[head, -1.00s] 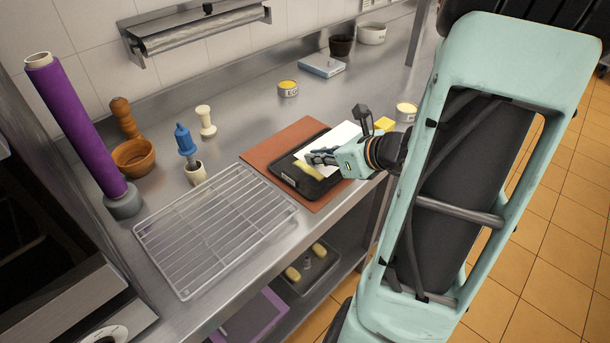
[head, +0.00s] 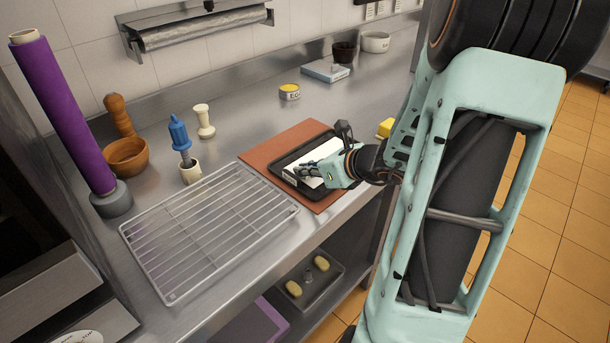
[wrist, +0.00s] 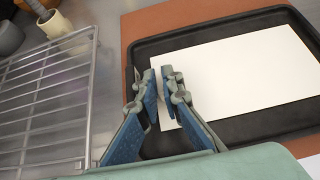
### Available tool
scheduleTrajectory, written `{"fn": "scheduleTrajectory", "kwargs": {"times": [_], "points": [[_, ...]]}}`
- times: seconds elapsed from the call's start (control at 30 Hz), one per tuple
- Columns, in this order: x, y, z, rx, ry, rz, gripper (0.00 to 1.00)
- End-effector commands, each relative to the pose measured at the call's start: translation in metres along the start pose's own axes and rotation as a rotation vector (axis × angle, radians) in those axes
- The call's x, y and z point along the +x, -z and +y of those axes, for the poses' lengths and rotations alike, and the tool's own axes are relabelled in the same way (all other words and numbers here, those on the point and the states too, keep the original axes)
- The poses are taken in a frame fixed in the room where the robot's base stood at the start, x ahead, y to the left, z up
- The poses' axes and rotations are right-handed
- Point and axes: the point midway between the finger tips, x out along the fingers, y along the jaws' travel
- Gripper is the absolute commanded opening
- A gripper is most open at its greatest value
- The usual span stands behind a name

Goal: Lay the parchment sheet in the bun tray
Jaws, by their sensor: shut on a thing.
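The white parchment sheet (head: 322,150) is over the dark bun tray (head: 279,164), which rests on a brown mat on the steel counter. My gripper (head: 304,171) is at the sheet and partly hides it in the head view. In the wrist view, my fingers (wrist: 157,78) are shut on the left edge of the sheet (wrist: 235,75). There the sheet appears inside the outline of the tray (wrist: 245,127). I cannot tell whether it touches the tray floor.
A wire rack (head: 205,235) lies left of the brown mat (head: 257,155). A purple roll (head: 65,115), wooden bowl (head: 127,158) and blue-topped tool (head: 180,135) stand farther left. A yellow tin (head: 289,92) and yellow block (head: 385,128) are near the mat. A lower shelf holds another tray (head: 330,283).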

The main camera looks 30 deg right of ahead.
Motion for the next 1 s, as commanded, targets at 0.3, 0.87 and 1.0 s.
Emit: {"fn": "scheduleTrajectory", "kwargs": {"times": [0.3,0.87,1.0], "points": [[0.002,0.002,0.0,0.0,0.0,0.0,0.0],[-0.009,-0.002,-0.001,-0.002,0.003,0.0,0.14],[-0.038,-0.003,-0.001,-0.002,0.005,-0.001,0.14]]}}
